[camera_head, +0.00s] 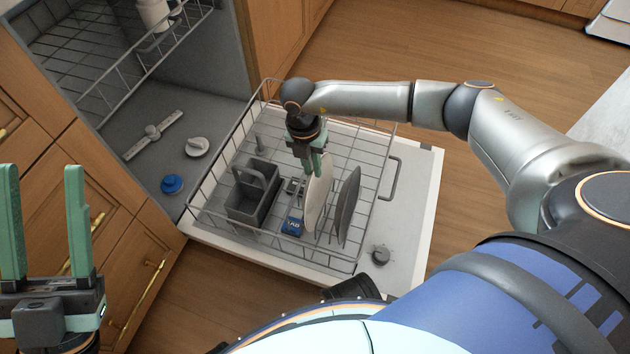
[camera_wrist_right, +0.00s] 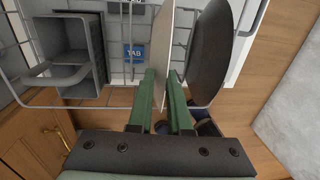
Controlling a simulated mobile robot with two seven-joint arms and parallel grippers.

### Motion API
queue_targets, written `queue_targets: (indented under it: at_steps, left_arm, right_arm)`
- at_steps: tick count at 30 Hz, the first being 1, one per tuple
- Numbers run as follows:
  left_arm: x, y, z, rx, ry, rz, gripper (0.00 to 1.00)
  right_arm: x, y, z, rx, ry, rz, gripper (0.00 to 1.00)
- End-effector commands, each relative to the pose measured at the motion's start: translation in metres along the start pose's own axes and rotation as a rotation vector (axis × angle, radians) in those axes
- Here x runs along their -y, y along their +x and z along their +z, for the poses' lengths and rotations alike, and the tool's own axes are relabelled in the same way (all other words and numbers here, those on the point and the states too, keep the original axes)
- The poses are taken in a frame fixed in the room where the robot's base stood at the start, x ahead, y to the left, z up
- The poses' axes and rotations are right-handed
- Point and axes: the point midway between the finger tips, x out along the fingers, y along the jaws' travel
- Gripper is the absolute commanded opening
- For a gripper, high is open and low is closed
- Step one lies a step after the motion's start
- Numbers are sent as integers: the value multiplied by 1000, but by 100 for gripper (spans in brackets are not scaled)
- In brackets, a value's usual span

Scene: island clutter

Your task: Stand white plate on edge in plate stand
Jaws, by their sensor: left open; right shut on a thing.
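The white plate (camera_head: 318,195) stands on edge, nearly upright, in the pulled-out lower dishwasher rack (camera_head: 375,232). In the right wrist view the white plate (camera_wrist_right: 162,35) shows edge-on between the green fingers. My right gripper (camera_head: 310,165) reaches down into the rack and is shut on the plate's upper part; it also shows in the right wrist view (camera_wrist_right: 164,80). My left gripper (camera_head: 42,175) is open and empty at the left, away from the rack. I cannot make out a separate plate stand; the plate's lower edge and its support are unclear.
A dark grey plate (camera_head: 347,205) stands on edge just right of the white one. A grey cutlery basket (camera_head: 246,203) and a blue tablet box (camera_head: 292,224) lie left. A blue cap (camera_head: 172,184) and white knob (camera_head: 197,147) sit in the dishwasher. Rack wires surround the gripper.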

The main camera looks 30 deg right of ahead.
Motion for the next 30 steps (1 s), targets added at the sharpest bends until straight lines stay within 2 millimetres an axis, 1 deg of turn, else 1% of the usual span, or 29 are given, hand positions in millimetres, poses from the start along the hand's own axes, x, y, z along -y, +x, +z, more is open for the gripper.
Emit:
queue_targets:
  at_steps: [1,30]
  left_arm:
    - [2,4,-4,-2,-1,-1,50]
    - [25,36,-44,-33,-14,-14,50]
  right_arm:
    - [0,-7,0,1,0,-1,0]
    - [0,-64,1,1,0,-1,0]
